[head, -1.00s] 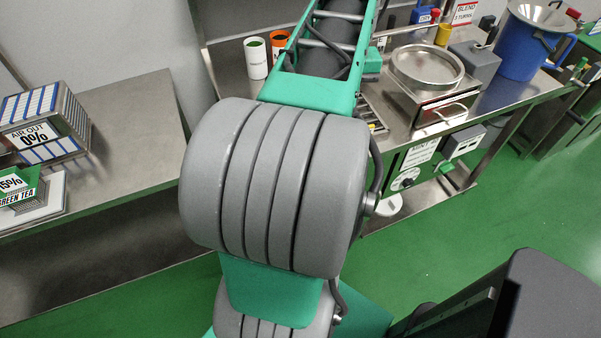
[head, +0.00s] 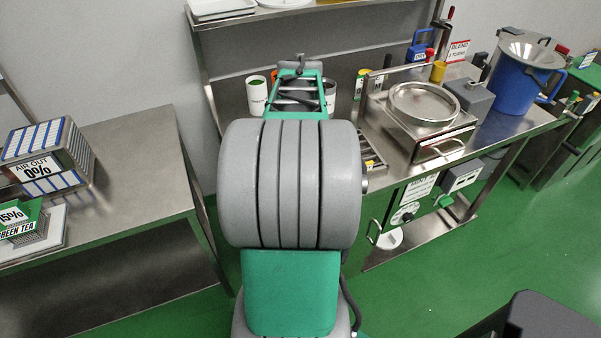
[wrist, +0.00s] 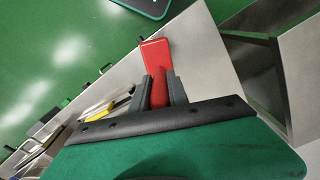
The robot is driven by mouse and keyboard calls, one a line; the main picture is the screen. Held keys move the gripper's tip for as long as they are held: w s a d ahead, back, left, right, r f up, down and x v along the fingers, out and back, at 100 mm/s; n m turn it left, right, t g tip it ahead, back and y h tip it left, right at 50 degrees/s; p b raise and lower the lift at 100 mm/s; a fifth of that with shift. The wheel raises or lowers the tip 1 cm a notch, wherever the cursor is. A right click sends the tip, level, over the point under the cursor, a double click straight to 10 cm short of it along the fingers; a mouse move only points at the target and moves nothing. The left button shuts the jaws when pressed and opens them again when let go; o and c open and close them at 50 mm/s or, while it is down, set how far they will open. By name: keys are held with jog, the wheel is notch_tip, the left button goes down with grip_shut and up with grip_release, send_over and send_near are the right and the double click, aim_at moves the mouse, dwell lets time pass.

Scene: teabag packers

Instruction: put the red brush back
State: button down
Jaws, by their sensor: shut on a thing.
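The red brush (wrist: 155,52) shows in the wrist view as a red block with a narrower red part running down between the fingers. My gripper (wrist: 160,88) is shut on that narrower part, with one dark finger on each side. The brush is over or in front of a grey steel surface; I cannot tell the gap between them. In the head view my own arm hides the gripper and the brush.
A white cup with green inside (head: 257,97) stands on the steel bench left of my arm, and another white cup (head: 329,98) right of it. A round steel pan (head: 424,104) and a blue vessel (head: 514,88) are further right. Yellow-handled tools (wrist: 97,112) lie left in the wrist view.

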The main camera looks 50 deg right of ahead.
jog(key=shift+f, duration=1.05)
jog(key=c, duration=1.3)
grip_release()
jog(key=shift+s, duration=0.1)
notch_tip(320, 180, up, 12)
jog(key=shift+r, duration=0.1)
jog(key=shift+a, duration=0.1)
jog(key=w+a+f+n+t, duration=0.1)
jog(key=w+a+n, duration=0.15)
jog(key=a, duration=0.35)
jog(key=w+a+f+n, duration=0.2)
jog(key=w+a, duration=0.1)
jog(key=a, duration=0.3)
jog(key=w+a+f+n+t, duration=0.1)
jog(key=w+a+n, duration=0.15)
jog(key=a, duration=0.45)
jog(key=a+f+n, duration=0.1)
jog(key=a, duration=0.3)
jog(key=a+f+n+t, duration=0.1)
jog(key=a+f, duration=0.1)
jog(key=a, duration=0.2)
jog(key=s+a+f+n, duration=0.1)
jog(key=a+f, duration=0.1)
jog(key=a, duration=0.3)
jog(key=shift+n, duration=0.4)
